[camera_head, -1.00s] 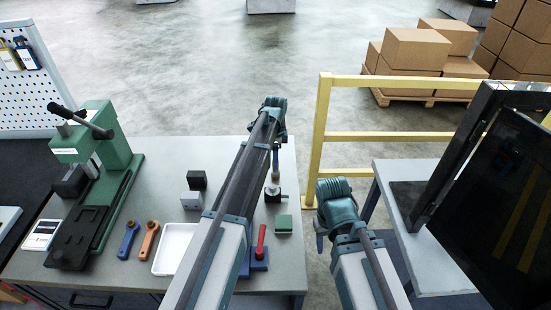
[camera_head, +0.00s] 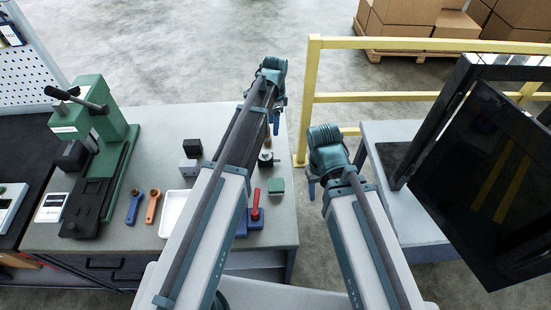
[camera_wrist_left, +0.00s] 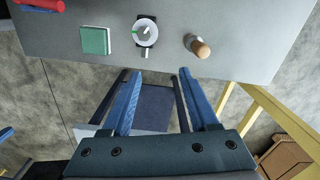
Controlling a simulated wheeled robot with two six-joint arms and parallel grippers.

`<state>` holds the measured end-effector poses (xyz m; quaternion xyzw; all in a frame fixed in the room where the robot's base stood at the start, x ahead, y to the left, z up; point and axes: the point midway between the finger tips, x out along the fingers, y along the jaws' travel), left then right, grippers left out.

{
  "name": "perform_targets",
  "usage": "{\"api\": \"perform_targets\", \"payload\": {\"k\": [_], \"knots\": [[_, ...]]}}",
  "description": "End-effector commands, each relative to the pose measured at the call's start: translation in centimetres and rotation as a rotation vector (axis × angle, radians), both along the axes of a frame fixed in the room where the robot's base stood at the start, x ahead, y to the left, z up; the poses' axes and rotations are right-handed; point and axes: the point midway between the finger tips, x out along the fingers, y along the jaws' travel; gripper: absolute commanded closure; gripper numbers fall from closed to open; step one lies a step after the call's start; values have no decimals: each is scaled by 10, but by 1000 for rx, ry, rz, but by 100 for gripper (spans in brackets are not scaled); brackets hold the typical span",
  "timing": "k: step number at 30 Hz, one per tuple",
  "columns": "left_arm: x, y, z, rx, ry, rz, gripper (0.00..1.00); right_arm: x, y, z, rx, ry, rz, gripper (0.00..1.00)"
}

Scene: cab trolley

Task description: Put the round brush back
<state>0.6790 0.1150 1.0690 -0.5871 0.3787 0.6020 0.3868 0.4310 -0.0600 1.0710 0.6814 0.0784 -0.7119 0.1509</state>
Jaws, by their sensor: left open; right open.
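A small round item with a wooden handle end, which looks like the round brush, stands on the bench near its right edge; it shows in the left wrist view (camera_wrist_left: 197,45). In the head view it is mostly hidden by my left arm. A dark stand with a pale round top (camera_wrist_left: 145,33) is beside it, and it also shows in the head view (camera_head: 265,158). My left gripper (camera_head: 278,121) is open and empty, its fingers (camera_wrist_left: 158,75) past the bench edge, apart from both. My right gripper (camera_head: 312,188) is off the bench's right side, its fingers partly hidden.
A green block (camera_head: 276,186) and a red-handled tool (camera_head: 255,205) sit near the bench edge. A white tray (camera_head: 173,214), two wrenches and a green press (camera_head: 98,150) are further left. A yellow rail (camera_head: 390,97) and a dark panel (camera_head: 480,180) stand right.

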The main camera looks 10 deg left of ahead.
Motion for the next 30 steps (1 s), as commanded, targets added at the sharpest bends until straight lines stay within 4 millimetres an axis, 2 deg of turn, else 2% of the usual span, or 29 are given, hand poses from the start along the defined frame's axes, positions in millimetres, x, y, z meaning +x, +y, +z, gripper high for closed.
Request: {"api": "perform_targets", "payload": {"k": [1,3,6,9,12,15,18,30], "knots": [[-45,-13,0,10,2,76,40,0,0,0,0,0,0,50],[-86,-26,0,26,1,207,40,0,0,0,0,0,0,50],[-140,-40,1,48,-3,384,40,0,0,0,0,0,0,50],[-184,-48,1,67,-14,541,40,0,0,0,0,0,0,50],[-217,-52,1,82,-24,665,40,0,0,0,0,0,0,50],[-238,-53,2,91,-33,750,40,0,0,0,0,0,0,50],[-247,-54,2,97,-37,798,40,0,0,0,0,0,0,50],[-248,-55,-1,97,-39,817,40,0,0,-3,0,0,0,50]]}}
